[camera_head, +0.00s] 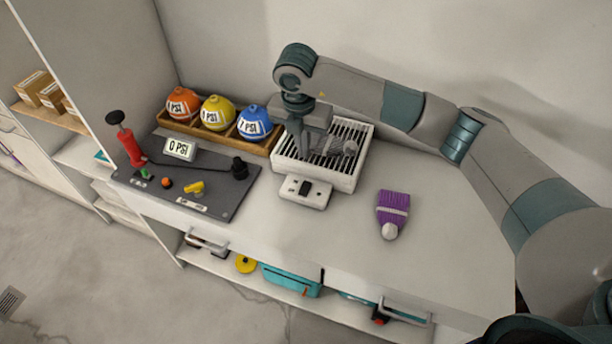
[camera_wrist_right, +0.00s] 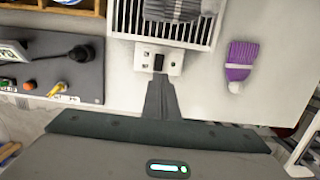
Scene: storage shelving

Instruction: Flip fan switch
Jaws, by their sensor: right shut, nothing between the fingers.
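The fan is a white box (camera_head: 343,182) with a black slatted grille, standing on the white worktop. Its front control panel (camera_head: 316,199) carries a dark rocker switch (camera_head: 305,188), which shows also in the right wrist view (camera_wrist_right: 159,61). Which way the switch is tipped I cannot tell. My right gripper (camera_head: 307,153) is shut and empty, above the grille and behind the switch in the head view. In the right wrist view its closed fingertips (camera_wrist_right: 160,78) appear just below the switch; contact is not clear. My left gripper is not in view.
A dark board (camera_head: 225,190) with a red pump (camera_head: 131,148) is at left. A wooden tray (camera_head: 213,134) holds orange, yellow and blue balls behind it.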

